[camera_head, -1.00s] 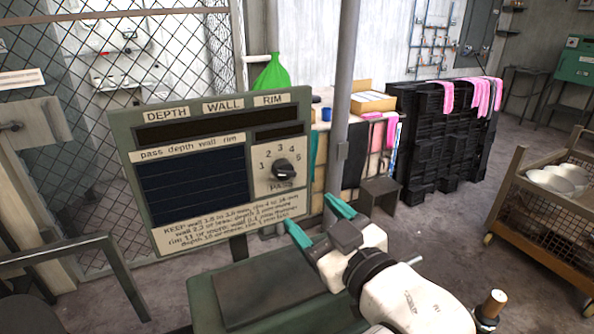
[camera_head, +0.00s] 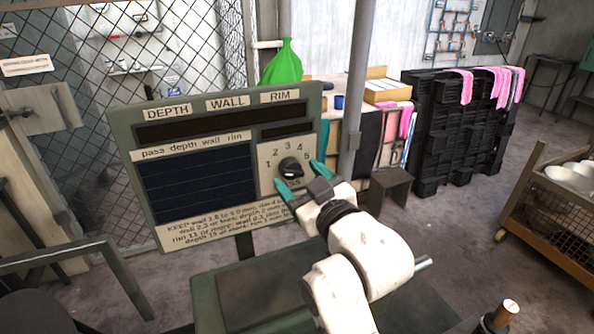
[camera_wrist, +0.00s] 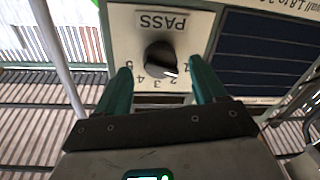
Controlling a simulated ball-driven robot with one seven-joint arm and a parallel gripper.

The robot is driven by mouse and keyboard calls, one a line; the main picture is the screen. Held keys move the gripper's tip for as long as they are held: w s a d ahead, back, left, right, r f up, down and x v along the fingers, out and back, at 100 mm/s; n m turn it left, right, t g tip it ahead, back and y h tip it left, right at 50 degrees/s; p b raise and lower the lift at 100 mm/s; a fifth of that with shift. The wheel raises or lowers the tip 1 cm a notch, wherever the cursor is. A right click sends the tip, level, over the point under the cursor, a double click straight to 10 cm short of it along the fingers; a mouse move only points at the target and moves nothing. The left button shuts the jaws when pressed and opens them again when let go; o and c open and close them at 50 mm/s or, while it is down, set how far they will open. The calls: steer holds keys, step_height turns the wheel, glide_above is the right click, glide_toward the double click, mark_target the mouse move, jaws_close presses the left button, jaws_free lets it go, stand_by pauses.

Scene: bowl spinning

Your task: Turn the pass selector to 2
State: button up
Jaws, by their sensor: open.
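The pass selector is a round black knob (camera_head: 291,167) on a pale dial plate (camera_head: 268,156) numbered 1 to 5, at the right of the green-framed panel. My gripper (camera_head: 300,177) is open, its two teal fingers pointing at the dial and partly covering its lower right. In the wrist view the dial is upside down. The knob (camera_wrist: 160,58) shows between the spread fingers of my gripper (camera_wrist: 161,67), with nothing gripped. A pale mark on the knob's lower right edge faces the side of 1 and 2; its exact number is unclear. Whether the fingertips reach the knob is unclear.
The panel has a dark display and table (camera_head: 195,185) left of the dial. A green bench (camera_head: 265,292) lies below my arm. Black crates (camera_head: 440,130) and a wire cart (camera_head: 555,205) stand to the right. A grey chair frame (camera_head: 70,255) is at lower left.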

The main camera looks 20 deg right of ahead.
steer(key=shift+w, duration=0.9)
steer(key=shift+a, duration=0.1)
steer(key=c, duration=1)
steer(key=shift+m, duration=0.4)
steer(key=m, duration=0.2)
steer(key=shift+f+m, duration=0.1)
steer(key=shift+m, duration=0.2)
steer(key=shift+m+b, duration=0.65)
steer(key=shift+m, duration=1.25)
